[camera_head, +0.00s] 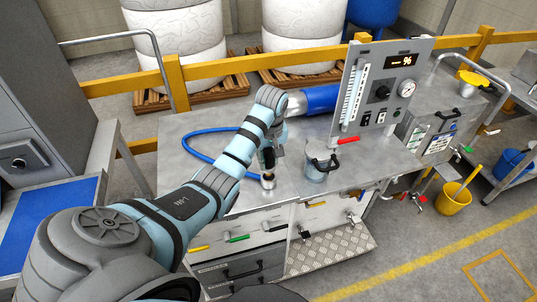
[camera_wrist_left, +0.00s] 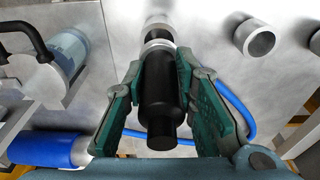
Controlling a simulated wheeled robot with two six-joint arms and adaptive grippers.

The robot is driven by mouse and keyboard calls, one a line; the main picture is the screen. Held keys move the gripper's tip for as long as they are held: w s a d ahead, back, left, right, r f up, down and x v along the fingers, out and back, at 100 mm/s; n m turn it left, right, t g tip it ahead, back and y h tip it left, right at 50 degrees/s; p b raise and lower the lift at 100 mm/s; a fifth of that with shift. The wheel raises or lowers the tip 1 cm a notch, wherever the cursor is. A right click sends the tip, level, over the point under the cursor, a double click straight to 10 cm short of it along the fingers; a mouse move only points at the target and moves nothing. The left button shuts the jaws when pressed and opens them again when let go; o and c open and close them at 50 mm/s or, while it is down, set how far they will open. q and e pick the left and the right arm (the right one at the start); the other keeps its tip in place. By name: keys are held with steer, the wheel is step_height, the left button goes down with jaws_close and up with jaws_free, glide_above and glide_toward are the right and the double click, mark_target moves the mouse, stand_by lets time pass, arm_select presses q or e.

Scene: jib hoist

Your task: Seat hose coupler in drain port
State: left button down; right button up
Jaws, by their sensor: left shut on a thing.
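The hose coupler (camera_wrist_left: 158,98) is a black cylinder with a silver collar. In the left wrist view it sits between the green fingers of my left gripper (camera_head: 268,160), which is shut on it. In the head view the gripper is low over the metal bench, and the coupler is mostly hidden. A short metal port (camera_head: 268,181) stands just below the gripper; it also shows beyond the coupler's end in the wrist view (camera_wrist_left: 158,22). I cannot tell whether the coupler is inside it. My right gripper is not in view.
A second open metal ring (camera_wrist_left: 255,40) is beside the coupler. A blue hose (camera_head: 188,150) curves over the bench. A blue cylinder (camera_head: 320,99) lies behind.

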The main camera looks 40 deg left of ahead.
mark_target(268, 167)
arm_select(q)
steer(key=shift+f, duration=0.15)
steer(key=shift+f+b, duration=0.5)
steer(key=shift+f, duration=1.25)
steer(key=c, duration=1.2)
jaws_free()
steer(key=shift+c, duration=0.2)
